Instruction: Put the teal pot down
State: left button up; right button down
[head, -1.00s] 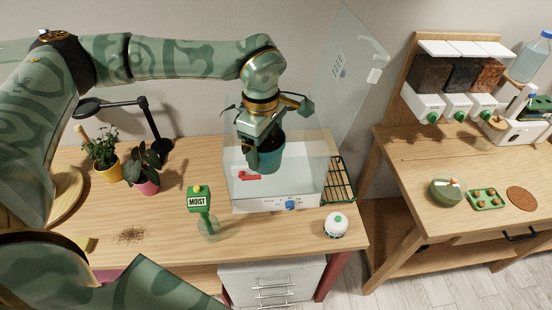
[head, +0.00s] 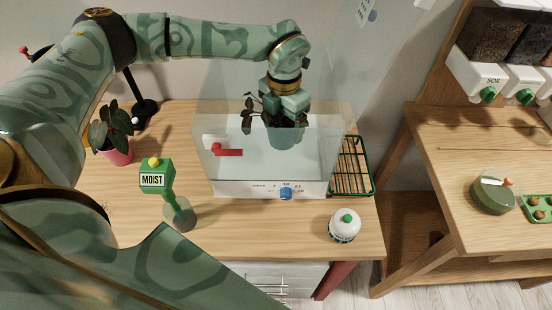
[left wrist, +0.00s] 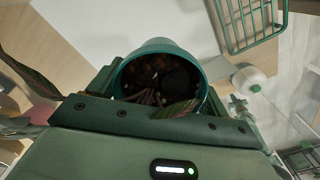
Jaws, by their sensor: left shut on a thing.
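The teal pot (head: 284,142) with a dark-leaved plant shows behind the clear front wall of a glass-sided case (head: 216,170). It looks upright; I cannot tell whether it touches the case floor. My left gripper (head: 287,114) comes down from above and is shut on the pot, covering part of its upper side. In the left wrist view the pot (left wrist: 158,46) sits between the fingers of the gripper (left wrist: 160,85), its round rim and dark soil facing the camera. My right gripper is not in view.
A clear raised lid panel (head: 385,60) stands at the case's right. A green wire rack (head: 371,181) is beside it. A pink pot (head: 117,152) is left. The front bench middle is clear.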

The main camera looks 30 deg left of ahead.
pick_arm(q)
notch_tip(320, 180, down, 5)
jog(key=shift+s+b, duration=0.1)
jog(key=shift+b, duration=0.25)
notch_tip(320, 180, down, 4)
jog(key=shift+f+b, duration=0.1)
jog(key=shift+b, duration=0.3)
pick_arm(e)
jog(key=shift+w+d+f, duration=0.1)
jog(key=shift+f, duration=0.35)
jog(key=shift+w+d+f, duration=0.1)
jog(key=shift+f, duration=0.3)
pick_arm(q)
jog(key=shift+f, duration=0.1)
jog(key=o, duration=1.3)
jog(key=shift+f, duration=0.1)
notch_tip(320, 180, up, 12)
jog(key=shift+r+p, duration=0.2)
jog(key=shift+p, duration=0.9)
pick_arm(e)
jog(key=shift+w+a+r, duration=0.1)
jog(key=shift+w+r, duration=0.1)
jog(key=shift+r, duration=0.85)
